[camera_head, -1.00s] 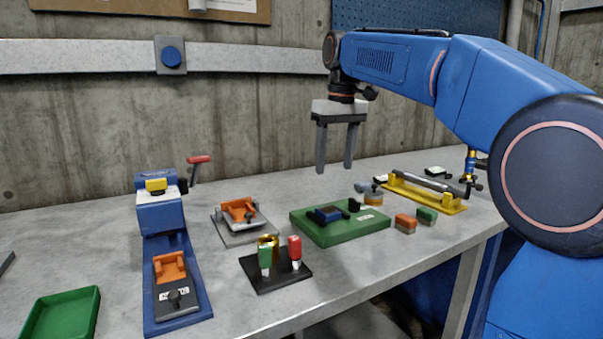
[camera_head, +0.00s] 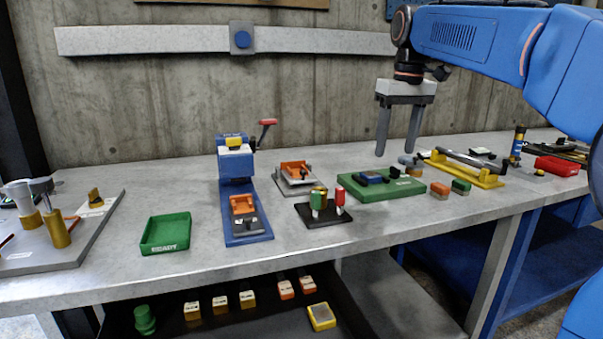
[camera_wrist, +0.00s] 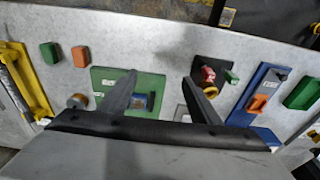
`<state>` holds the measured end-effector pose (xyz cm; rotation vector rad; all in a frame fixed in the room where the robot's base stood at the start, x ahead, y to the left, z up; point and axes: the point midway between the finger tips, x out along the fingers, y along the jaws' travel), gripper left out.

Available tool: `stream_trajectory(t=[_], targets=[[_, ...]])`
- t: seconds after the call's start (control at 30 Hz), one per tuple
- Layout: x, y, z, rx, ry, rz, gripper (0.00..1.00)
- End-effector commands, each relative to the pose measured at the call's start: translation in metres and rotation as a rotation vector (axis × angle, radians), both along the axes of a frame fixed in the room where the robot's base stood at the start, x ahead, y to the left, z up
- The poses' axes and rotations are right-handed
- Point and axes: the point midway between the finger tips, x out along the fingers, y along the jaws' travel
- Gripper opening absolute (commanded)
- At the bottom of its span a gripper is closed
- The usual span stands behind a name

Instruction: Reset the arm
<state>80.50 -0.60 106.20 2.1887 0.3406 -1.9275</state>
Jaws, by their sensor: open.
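My gripper (camera_head: 399,140) hangs from my blue arm, fingers pointing down and apart, with nothing between them. It is above the back part of the workbench, over the green board (camera_head: 404,189) that carries a dark blue block (camera_head: 371,178). In the wrist view my gripper (camera_wrist: 166,88) spreads its two fingers over the bench, and the left finger covers part of the green board (camera_wrist: 106,79).
A blue press (camera_head: 235,190), a green tray (camera_head: 166,233), a black stand (camera_head: 325,217) with red and green pieces, and a yellow rack (camera_head: 464,172) stand on the bench (camera_head: 289,245). Several blocks sit on the shelf below. The concrete wall stands behind.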

Motion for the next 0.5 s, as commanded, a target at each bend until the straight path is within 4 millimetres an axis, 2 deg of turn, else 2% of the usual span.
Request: stream_trajectory(t=[0.27,0.5], targets=[[-0.020,-0.006,-0.010,0.002,-0.018,-0.022,0.57],[-0.048,-0.015,-0.025,0.005,-0.042,-0.048,0.57]])
